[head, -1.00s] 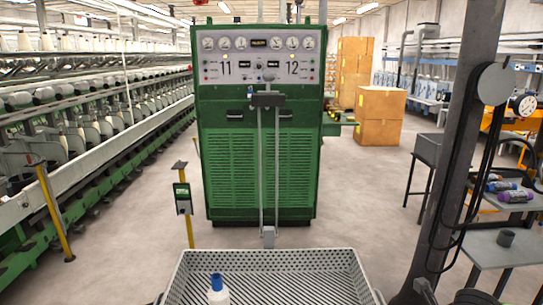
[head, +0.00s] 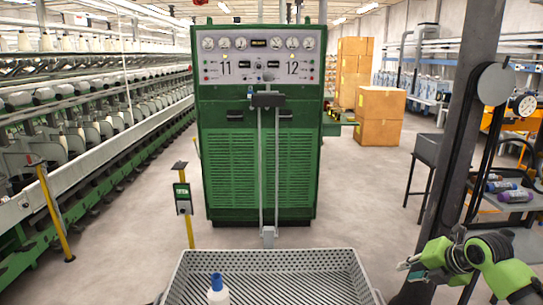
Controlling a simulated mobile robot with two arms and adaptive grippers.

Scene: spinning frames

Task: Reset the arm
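My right arm, green and dark grey, reaches in from the lower right corner of the head view. Its gripper (head: 411,267) points left, in front of the foot of the dark post and to the right of the grey basket. The gripper is small and seen from the side, so I cannot tell whether its fingers are open or shut. I see nothing clearly held in it. My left arm and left gripper are not in view.
A grey perforated basket (head: 268,257) is at the bottom centre, with a white blue-capped bottle (head: 218,292) at its front left. A dark post (head: 462,130) stands at right, by a shelf with bobbins (head: 514,196). A green cabinet (head: 239,150) stands ahead.

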